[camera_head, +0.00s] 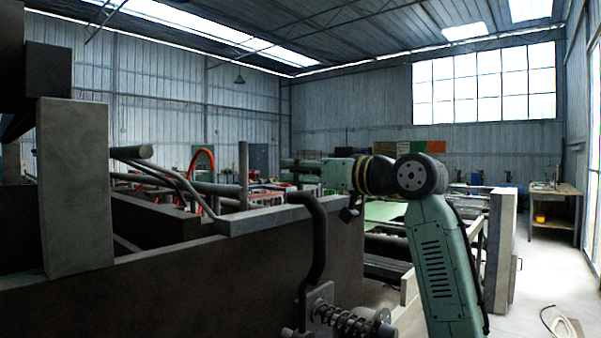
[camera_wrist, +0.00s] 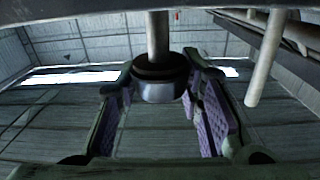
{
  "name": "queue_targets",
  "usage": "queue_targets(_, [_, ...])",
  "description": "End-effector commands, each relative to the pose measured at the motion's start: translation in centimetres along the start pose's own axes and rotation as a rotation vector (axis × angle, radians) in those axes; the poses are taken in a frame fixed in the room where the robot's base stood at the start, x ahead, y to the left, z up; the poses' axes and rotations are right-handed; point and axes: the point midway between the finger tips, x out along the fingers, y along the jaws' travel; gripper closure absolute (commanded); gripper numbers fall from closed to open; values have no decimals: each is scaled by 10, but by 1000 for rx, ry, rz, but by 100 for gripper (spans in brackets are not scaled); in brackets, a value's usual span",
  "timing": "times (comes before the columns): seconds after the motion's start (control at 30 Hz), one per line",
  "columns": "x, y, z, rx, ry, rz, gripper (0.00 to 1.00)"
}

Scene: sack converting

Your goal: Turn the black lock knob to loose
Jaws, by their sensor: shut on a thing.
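The black lock knob (camera_wrist: 160,72) shows in the wrist view as a dark round collar with a greyer end face, on a grey shaft (camera_wrist: 157,32) from above. My gripper (camera_wrist: 160,84) has its two purple-padded fingers on either side of the knob and is shut on it. Where each pad touches is partly hidden. In the head view my green arm reaches left past the dark frame, and the knob and fingertips cannot be made out there. The knob's setting cannot be read.
A dark machine frame (camera_head: 180,285) fills the lower left, with a bent dark pipe (camera_head: 318,245) and a spring (camera_head: 345,321) near my arm. A pale pipe (camera_wrist: 266,55) runs to the right of the knob. Open floor (camera_head: 545,270) lies at the right.

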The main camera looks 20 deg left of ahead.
Motion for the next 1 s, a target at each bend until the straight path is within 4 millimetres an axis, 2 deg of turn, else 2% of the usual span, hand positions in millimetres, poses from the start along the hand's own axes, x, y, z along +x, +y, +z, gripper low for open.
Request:
queue_targets(0.4, [1,-2,-1,3,-21,-375,94])
queue_targets(0.7, [0,-2,-1,1,-32,-522,94])
queue_targets(1.0, [0,-2,0,-1,-38,-588,94])
